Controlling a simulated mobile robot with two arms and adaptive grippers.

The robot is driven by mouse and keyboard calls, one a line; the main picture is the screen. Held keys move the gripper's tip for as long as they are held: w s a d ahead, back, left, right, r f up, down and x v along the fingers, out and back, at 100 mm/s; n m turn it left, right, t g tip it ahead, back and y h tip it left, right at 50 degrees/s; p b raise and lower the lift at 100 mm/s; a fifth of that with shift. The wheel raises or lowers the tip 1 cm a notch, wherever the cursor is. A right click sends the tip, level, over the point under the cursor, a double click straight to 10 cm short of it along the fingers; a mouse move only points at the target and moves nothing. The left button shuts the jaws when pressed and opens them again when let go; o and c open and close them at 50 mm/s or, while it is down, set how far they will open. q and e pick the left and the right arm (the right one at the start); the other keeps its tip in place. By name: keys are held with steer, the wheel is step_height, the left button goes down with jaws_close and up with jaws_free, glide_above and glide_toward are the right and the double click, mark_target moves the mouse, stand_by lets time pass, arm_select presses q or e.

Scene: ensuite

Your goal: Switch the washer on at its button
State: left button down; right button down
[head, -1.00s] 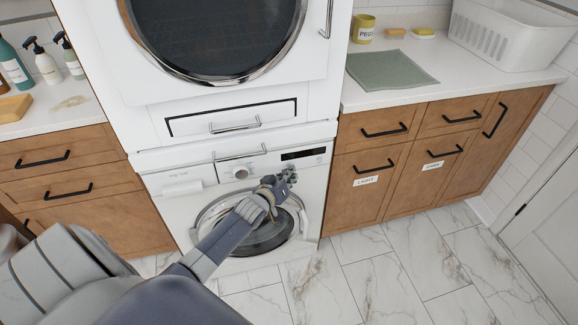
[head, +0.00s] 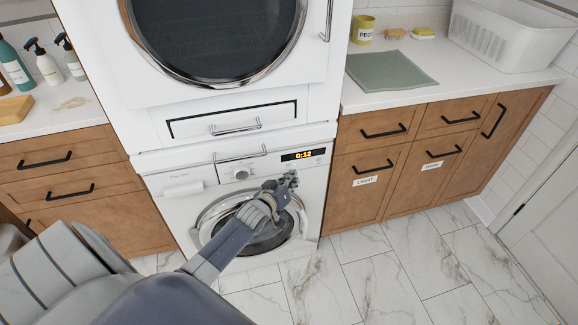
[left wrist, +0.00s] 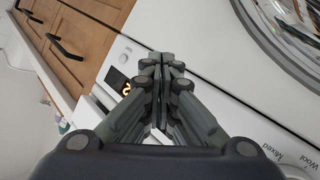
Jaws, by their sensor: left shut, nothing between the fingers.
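The white washer (head: 172,207) stands under the dryer, with a round door (head: 212,214) and a control panel. Its display (head: 303,155) is lit and reads 0:12. A dial (head: 241,174) sits left of the display. My left gripper (head: 291,178) is in front of the panel's right part, just below the display. In the left wrist view my left gripper (left wrist: 161,60) is shut and empty, its fingertips close to the white panel. The lit display (left wrist: 124,88) is partly hidden behind its fingers. The button is hidden; I cannot tell whether the fingertips touch it. My right gripper is not in view.
The dryer (head: 140,70) is stacked above the washer. Wooden cabinets (head: 365,150) with black handles flank it. A green cloth (head: 390,76) and a white basket (head: 505,38) lie on the right counter. The marble floor (head: 390,275) in front is clear.

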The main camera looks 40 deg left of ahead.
arm_select(q)
steer(key=s+d+p, duration=0.1)
steer(key=d, duration=0.1)
steer(key=s+d+p, duration=0.1)
steer(key=s+d, duration=0.1)
steer(key=shift+s+d+p, duration=0.15)
steer(key=shift+s+p, duration=0.15)
steer(key=shift+p, duration=0.1)
